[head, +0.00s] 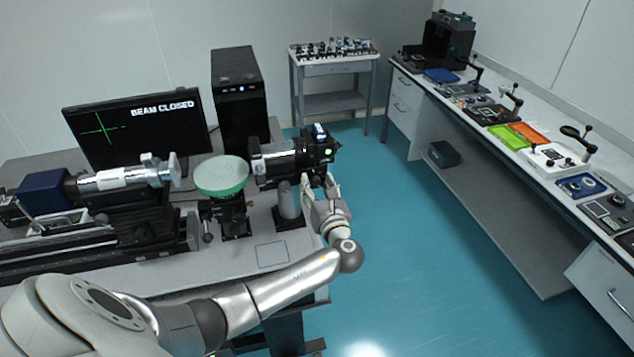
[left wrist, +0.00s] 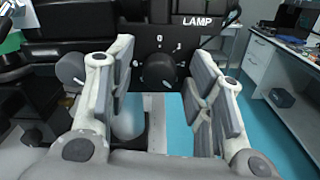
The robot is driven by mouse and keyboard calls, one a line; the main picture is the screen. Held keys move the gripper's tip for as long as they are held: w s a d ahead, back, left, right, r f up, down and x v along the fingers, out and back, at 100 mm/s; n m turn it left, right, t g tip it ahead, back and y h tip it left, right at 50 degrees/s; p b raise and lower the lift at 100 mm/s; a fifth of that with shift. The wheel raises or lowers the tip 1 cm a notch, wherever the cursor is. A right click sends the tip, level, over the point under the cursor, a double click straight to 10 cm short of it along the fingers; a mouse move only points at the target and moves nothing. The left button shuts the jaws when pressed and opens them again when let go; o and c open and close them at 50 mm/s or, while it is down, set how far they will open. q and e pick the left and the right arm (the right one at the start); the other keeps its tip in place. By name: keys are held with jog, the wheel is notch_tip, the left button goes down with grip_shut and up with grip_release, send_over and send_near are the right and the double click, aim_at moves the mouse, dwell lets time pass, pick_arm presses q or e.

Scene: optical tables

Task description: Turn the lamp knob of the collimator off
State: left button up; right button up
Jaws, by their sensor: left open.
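The collimator (head: 285,163) is a black and silver tube on a post at the right end of the optical table, with a small green light on its rear housing. In the left wrist view its black rear panel (left wrist: 150,30) carries the word LAMP. A round black knob (left wrist: 168,69) sits below the label. My left gripper (head: 319,184) is at the collimator's rear end. In the left wrist view the left gripper (left wrist: 160,75) is open, its fingers apart on either side of the knob, with nothing held. Whether they touch the knob cannot be told. My right gripper is not in view.
A monitor (head: 140,118) reads BEAM CLOSED, with a black computer tower (head: 240,90) beside it. A round green-rimmed disc (head: 221,175) stands left of the collimator. A long side bench (head: 500,150) with instruments runs along the right. Blue floor (head: 420,230) is clear between.

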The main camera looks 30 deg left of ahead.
pick_arm(q)
jog(key=shift+w+a, duration=0.1)
jog(key=shift+a, duration=0.05)
jog(key=shift+c, duration=0.2)
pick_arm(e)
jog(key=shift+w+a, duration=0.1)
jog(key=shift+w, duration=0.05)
pick_arm(q)
jog(key=c, duration=1)
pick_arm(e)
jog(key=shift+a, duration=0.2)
pick_arm(q)
jog(key=shift+f+n, duration=0.1)
jog(key=shift+n, duration=0.2)
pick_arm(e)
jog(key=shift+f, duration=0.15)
